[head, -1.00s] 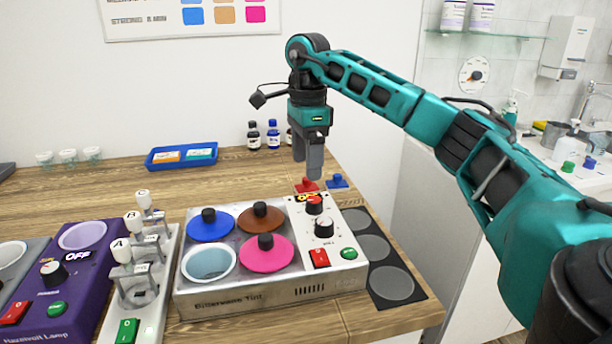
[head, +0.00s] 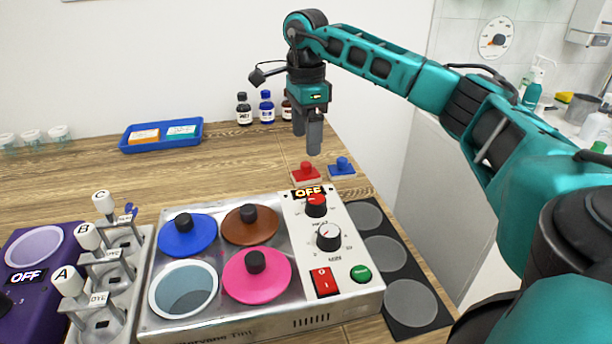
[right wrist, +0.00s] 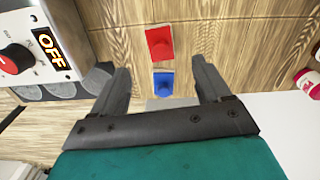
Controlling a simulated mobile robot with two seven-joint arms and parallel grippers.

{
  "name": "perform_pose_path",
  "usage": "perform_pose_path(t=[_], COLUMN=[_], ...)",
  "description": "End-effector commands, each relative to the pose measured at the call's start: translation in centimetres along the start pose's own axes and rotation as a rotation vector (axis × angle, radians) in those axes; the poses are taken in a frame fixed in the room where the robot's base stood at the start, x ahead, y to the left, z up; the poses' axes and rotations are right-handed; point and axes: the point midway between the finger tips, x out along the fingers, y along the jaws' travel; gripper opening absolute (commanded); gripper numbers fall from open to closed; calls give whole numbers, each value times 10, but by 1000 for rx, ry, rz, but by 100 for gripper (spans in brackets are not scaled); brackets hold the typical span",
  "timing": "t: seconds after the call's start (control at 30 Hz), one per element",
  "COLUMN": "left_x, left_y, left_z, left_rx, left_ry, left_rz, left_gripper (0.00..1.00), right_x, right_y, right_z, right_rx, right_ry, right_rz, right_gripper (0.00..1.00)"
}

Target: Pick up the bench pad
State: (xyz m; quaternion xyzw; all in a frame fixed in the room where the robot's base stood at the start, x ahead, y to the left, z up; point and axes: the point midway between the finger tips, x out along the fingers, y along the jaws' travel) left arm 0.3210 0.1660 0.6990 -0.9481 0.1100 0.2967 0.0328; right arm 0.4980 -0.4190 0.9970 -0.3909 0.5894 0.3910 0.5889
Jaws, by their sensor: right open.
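Two small pads with knobs lie on the wooden bench behind the heater: a red pad (head: 298,179) and a blue pad (head: 343,174) to its right. I cannot tell whether either is the bench pad. A black mat with grey discs (head: 401,330) lies along the heater's right side. My right gripper (head: 307,140) points down, just above and behind the pads in the head view. In the right wrist view its fingers are apart and empty, with the blue pad (right wrist: 163,90) and the red pad (right wrist: 150,45) ahead between and beyond them. My left gripper is out of view.
A metal heater (head: 235,327) with coloured lids and a white control panel stands in front. A rack of lettered handles (head: 103,265) and a purple lamp box (head: 20,275) are left. A blue tray (head: 128,147) and small bottles (head: 266,108) stand behind. Bare bench lies behind the heater.

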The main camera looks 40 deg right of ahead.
Motion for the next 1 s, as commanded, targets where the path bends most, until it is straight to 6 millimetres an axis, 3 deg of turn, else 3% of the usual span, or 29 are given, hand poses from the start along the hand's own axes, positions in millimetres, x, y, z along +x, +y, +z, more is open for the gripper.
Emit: perform_pose_path(t=[0.1, 0.33, 0.6, 0.9, 1.0], left_x=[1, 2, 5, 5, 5], left_y=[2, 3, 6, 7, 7], left_z=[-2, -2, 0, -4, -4], left_rx=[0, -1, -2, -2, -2], left_ry=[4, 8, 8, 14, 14], left_rz=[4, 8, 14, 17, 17], left_gripper=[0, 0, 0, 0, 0], right_x=[20, 37, 75, 80, 80], right_y=[0, 0, 1, 0, 0], right_z=[0, 0, 0, 0, 0], right_rx=[0, 0, 0, 0, 0], right_ry=[1, 1, 1, 0, 0], right_rz=[1, 0, 1, -1, -1], right_gripper=[77, 77, 77, 77, 68])
